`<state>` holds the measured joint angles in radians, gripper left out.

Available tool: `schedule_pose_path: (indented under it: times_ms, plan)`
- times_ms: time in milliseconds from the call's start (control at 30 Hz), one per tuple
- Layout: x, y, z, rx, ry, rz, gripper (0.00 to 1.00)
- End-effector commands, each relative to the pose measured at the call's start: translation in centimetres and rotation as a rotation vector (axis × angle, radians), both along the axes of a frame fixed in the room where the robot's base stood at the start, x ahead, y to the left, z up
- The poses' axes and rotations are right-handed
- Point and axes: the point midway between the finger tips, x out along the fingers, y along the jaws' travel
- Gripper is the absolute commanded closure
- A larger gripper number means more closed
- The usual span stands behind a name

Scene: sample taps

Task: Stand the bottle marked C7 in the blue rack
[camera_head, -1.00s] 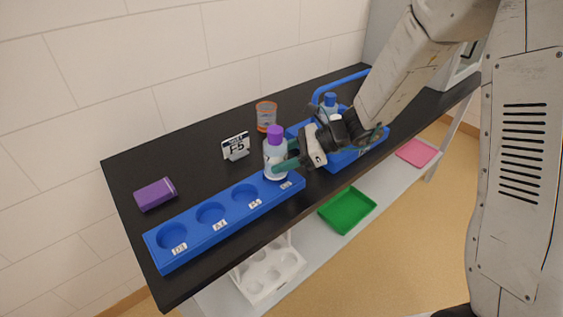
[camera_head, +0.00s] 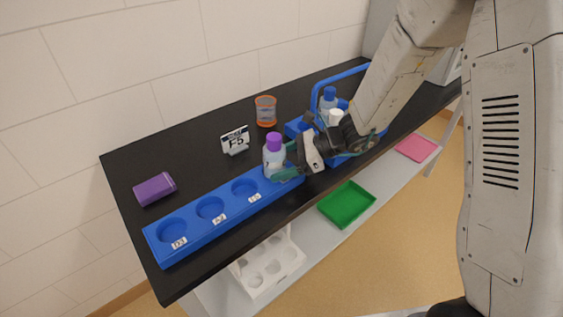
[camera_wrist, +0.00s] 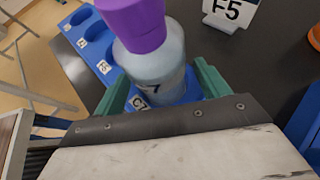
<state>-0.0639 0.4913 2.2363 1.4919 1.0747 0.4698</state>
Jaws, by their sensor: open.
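The bottle marked C7 (camera_head: 274,157) has a purple cap and a clear grey-blue body. It stands upright at the right end of the blue rack (camera_head: 200,238), in the hole by the C7 label; the wrist view shows the bottle (camera_wrist: 155,68) close up with part of its mark, a 7. My gripper (camera_head: 285,170) is open, its green fingers (camera_wrist: 207,80) on either side of the bottle's lower body. I cannot tell whether they touch it. The rack's other holes are empty.
A blue carrier (camera_head: 298,127) with bottles stands just right of my gripper. An F5 sign (camera_head: 236,141), an orange-rimmed jar (camera_head: 265,111) and a purple box (camera_head: 155,189) stand on the black tabletop (camera_head: 125,172). A green tray (camera_head: 346,205) lies on the lower shelf.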

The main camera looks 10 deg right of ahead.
Motion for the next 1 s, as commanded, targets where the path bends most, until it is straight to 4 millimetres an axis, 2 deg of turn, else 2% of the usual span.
schedule_pose_path:
  times_ms: [167,600,800,1000]
  plan:
    - [0.0,-1.2,0.9,0.0,-0.002,-0.002,0.25]
    - [-0.7,-9.0,4.9,0.0,-0.002,-0.004,0.25]
    - [-0.8,-10.5,5.7,0.001,-0.001,0.0,0.25]
    - [-1.0,-10.6,6.0,-0.005,-0.008,0.009,0.25]
